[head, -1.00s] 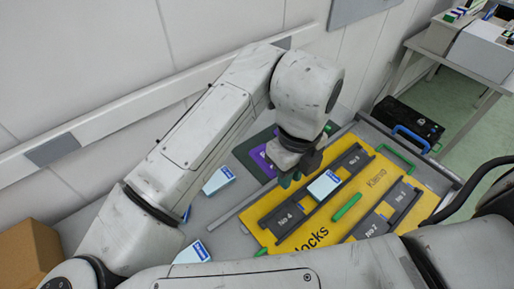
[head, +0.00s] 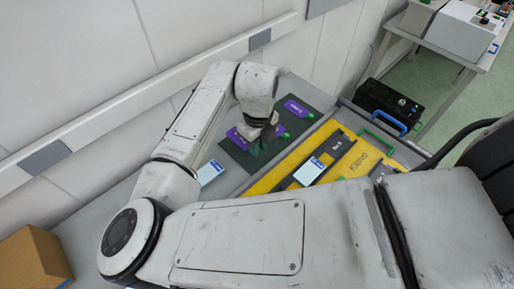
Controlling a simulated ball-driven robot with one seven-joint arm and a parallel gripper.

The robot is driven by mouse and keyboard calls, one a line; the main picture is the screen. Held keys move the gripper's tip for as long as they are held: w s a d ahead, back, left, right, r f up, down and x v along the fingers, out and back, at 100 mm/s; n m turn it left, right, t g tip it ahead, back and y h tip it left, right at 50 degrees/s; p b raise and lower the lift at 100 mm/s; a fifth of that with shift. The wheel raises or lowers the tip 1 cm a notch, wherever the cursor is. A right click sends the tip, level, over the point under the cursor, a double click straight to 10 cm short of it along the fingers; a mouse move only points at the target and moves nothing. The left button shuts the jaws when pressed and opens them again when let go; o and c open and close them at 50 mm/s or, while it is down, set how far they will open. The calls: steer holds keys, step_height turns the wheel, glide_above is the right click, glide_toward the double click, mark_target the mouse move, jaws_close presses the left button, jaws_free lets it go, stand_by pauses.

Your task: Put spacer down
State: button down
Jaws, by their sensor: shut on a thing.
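My gripper (head: 256,146) points down over a dark green mat (head: 235,158) at the back of the bench. It is shut on the spacer, but the fingers and wrist hide most of what they hold. A purple labelled piece (head: 234,133) shows beside and behind the fingers. Whether it is the held piece, and whether it touches the mat, I cannot tell. Another purple labelled piece (head: 297,108) lies on the mat to the right, with a green part near its right end.
A yellow board (head: 272,182) with dark slotted strips lies right of the mat. A white-and-blue box (head: 309,171) sits on it, and another (head: 210,172) lies left of the mat. A cardboard box (head: 32,258) stands at far left. The wall rises close behind.

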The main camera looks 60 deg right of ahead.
mark_target(257, 159)
steer(key=shift+w+d+f, duration=0.15)
steer(key=shift+d+f, duration=0.1)
steer(key=shift+f, duration=0.1)
step_height(257, 159, down, 3)
steer(key=shift+w+p, duration=0.1)
steer(key=shift+p, duration=0.45)
steer(key=shift+f, duration=0.2)
steer(key=shift+f+b, duration=0.35)
steer(key=c, duration=1)
jaws_free()
steer(key=shift+r, duration=0.1)
steer(key=shift+c, duration=0.2)
step_height(257, 159, up, 13)
steer(key=shift+f+b, duration=0.2)
steer(key=shift+b, duration=0.3)
